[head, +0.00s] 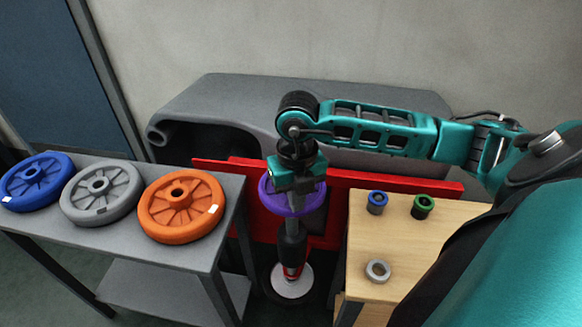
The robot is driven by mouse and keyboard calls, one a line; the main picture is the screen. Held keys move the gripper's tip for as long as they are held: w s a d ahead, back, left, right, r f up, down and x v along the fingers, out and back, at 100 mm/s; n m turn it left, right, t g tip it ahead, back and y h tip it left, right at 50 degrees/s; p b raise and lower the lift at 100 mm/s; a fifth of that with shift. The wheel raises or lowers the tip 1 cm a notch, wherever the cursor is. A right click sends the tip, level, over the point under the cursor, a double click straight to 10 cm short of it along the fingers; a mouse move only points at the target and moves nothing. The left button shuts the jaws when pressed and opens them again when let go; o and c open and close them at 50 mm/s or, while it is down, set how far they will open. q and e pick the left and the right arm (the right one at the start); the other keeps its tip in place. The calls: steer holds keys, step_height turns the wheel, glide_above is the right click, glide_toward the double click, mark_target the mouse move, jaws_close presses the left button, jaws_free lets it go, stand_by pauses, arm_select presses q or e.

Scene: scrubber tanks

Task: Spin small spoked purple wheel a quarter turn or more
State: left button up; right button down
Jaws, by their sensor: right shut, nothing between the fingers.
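The purple wheel (313,198) is mounted flat in the middle of the head view, in front of the red panel. My right gripper (290,190) points down over it and hides its middle and most of its spokes. The gripper is shut with nothing held. Whether its fingertips touch the wheel cannot be told from this angle. Below the wheel is a dark post with a red part and a pale round disc (292,285) at the bottom. My left gripper is not in view.
On the grey table (195,252) at left lie a blue wheel (38,182), a grey wheel (99,193) and an orange wheel (181,206). A red panel (385,184) and grey housing stand behind.

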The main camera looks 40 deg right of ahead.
steer(key=shift+s+d, duration=0.35)
steer(key=shift+d, duration=0.4)
step_height(320, 180, up, 7)
steer(key=p, duration=0.4)
steer(key=shift+p, duration=0.35)
stand_by(0.4)
